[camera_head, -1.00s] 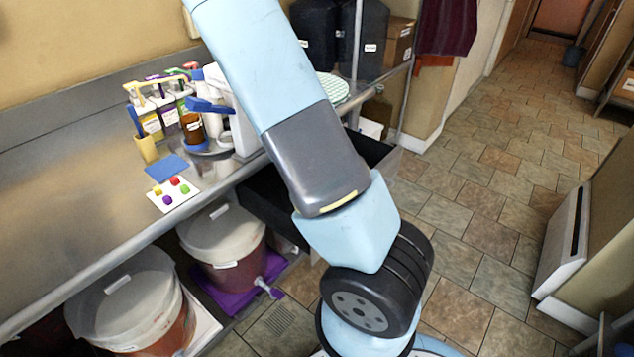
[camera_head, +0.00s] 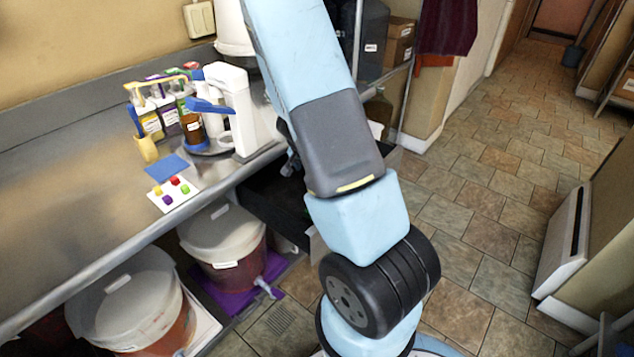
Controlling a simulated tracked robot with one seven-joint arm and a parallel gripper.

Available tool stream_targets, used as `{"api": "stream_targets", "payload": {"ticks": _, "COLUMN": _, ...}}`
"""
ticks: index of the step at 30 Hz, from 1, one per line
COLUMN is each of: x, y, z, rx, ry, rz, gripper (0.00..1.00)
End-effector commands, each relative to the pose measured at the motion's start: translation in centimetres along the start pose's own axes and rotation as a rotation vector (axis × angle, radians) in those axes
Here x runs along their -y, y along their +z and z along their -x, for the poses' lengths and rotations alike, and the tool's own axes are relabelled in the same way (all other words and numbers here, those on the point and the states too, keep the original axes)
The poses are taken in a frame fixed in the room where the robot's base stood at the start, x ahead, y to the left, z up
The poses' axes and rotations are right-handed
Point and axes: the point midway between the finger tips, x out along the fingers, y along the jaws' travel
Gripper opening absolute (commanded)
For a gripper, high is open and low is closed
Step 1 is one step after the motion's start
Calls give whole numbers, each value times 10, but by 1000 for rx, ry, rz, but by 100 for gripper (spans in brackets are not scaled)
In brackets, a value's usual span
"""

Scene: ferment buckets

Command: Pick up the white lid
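Two buckets of reddish liquid stand low under the counter, each with a whitish lid: one lid (camera_head: 217,228) on the rear bucket, another (camera_head: 125,300) on the front bucket. Both lids lie flat and bear a small white label. I cannot tell which one the task means, or whether a white lid lies behind my arm. My arm crosses the middle of the view. A small dark piece at its left edge, above the open drawer, may be part of my gripper, but its fingers cannot be made out.
The steel counter (camera_head: 60,190) holds bottles (camera_head: 165,112), a white stand-like device (camera_head: 245,105), a blue mat (camera_head: 167,168) and a card of coloured cubes (camera_head: 173,194). A dark drawer (camera_head: 265,197) stands open below. Tiled floor (camera_head: 480,210) is clear at right.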

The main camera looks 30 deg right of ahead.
Motion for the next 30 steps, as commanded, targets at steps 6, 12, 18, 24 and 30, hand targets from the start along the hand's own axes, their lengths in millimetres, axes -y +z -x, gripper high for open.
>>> {"api": "stream_targets", "payload": {"ticks": 6, "x": 0, "y": -1, "z": -4, "rx": -1, "ry": -3, "rz": -2, "gripper": 85}}
{"api": "stream_targets", "payload": {"ticks": 12, "x": 0, "y": 0, "z": -7, "rx": -1, "ry": -1, "rz": -3, "gripper": 85}}
{"api": "stream_targets", "payload": {"ticks": 18, "x": -2, "y": 0, "z": -16, "rx": -1, "ry": -1, "rz": -3, "gripper": 85}}
{"api": "stream_targets", "payload": {"ticks": 24, "x": -3, "y": 2, "z": -27, "rx": 0, "ry": -1, "rz": -4, "gripper": 85}}
{"api": "stream_targets", "payload": {"ticks": 30, "x": -4, "y": 2, "z": -41, "rx": 0, "ry": -1, "rz": -5, "gripper": 85}}
